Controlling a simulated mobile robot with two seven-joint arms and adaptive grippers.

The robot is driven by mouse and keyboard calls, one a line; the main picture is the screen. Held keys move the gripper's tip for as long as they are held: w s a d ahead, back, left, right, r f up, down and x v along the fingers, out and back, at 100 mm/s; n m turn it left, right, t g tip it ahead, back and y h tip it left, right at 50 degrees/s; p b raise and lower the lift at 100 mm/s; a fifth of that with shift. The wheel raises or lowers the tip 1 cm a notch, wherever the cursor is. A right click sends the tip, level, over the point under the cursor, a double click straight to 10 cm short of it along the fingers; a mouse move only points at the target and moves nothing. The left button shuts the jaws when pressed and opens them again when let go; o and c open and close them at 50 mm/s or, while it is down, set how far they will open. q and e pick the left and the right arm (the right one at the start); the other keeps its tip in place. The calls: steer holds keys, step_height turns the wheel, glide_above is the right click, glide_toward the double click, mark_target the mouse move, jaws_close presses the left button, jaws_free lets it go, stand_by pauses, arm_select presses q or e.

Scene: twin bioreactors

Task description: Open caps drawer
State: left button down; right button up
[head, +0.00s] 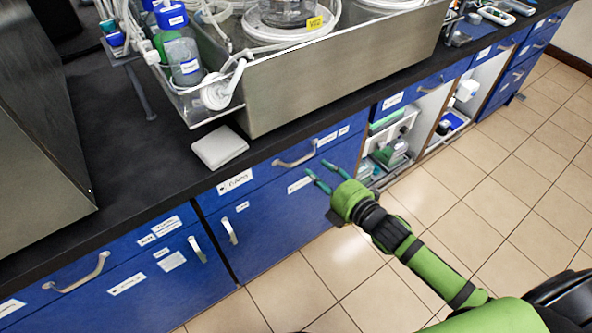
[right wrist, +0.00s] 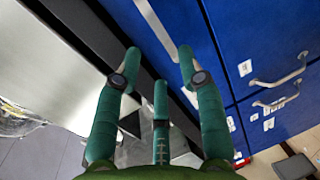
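The caps drawer (head: 262,176) is a blue drawer front under the black counter, with a printed label (head: 235,181) at its left and a curved pale metal handle (head: 295,155). It looks shut, flush with the fronts around it. My right gripper (head: 317,168) has its green fingers spread and empty. In the head view its tips appear just below and right of the handle; the exact gap cannot be told. The right wrist view shows the fingers (right wrist: 160,58) apart, with a pale strip beyond them that I cannot identify surely. My left gripper is not in view.
A metal tub (head: 345,70) and a white pad (head: 219,147) stand on the counter (head: 120,150) above. Another blue drawer with a handle (head: 78,274) is at left. Open shelves (head: 392,140) are to the right. The tiled floor (head: 380,240) in front is clear.

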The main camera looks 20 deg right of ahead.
mark_target(304, 159)
steer(key=x, duration=0.6)
steer(key=shift+w+d, duration=0.1)
steer(key=shift+d, duration=0.2)
steer(key=shift+w+a+f, duration=0.1)
steer(key=shift+w+a, duration=0.15)
steer(key=shift+w, duration=0.2)
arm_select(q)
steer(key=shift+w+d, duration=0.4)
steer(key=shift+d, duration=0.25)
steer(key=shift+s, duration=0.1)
arm_select(e)
jaws_close()
